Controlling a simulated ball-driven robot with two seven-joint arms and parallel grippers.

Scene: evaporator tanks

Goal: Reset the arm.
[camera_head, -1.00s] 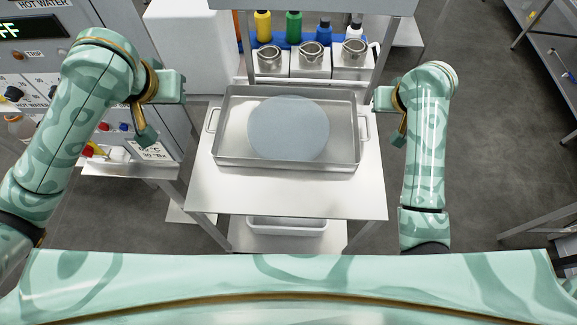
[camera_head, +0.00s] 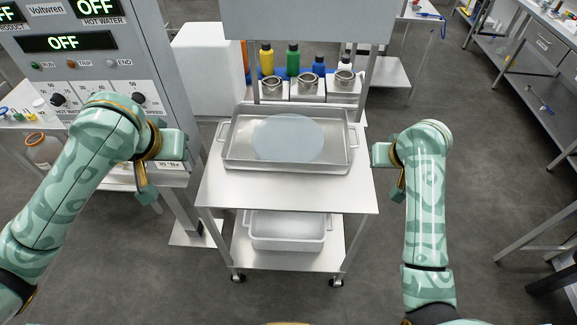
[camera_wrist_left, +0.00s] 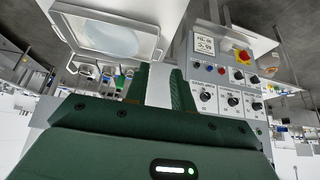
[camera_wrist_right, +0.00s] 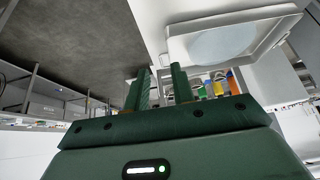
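My left arm comes in from the left in the head view, bent, with its gripper (camera_head: 185,146) left of the cart. In the left wrist view its two dark green fingers (camera_wrist_left: 160,90) stand apart with nothing between them. My right arm is bent likewise, with its gripper (camera_head: 378,154) just off the cart's right edge. In the right wrist view its fingers (camera_wrist_right: 161,86) are also apart and empty. Neither gripper touches the metal tray (camera_head: 235,166), which lies between them. A pale round disc (camera_head: 287,138) lies in the tray.
The tray is on a wheeled steel cart (camera_head: 285,193) with a white bin (camera_head: 287,243) on its lower shelf. A control panel (camera_head: 90,62) stands at left. Metal jugs (camera_head: 308,84) and coloured bottles (camera_head: 293,60) stand behind. Steel benches (camera_head: 540,45) are at right; floor between is clear.

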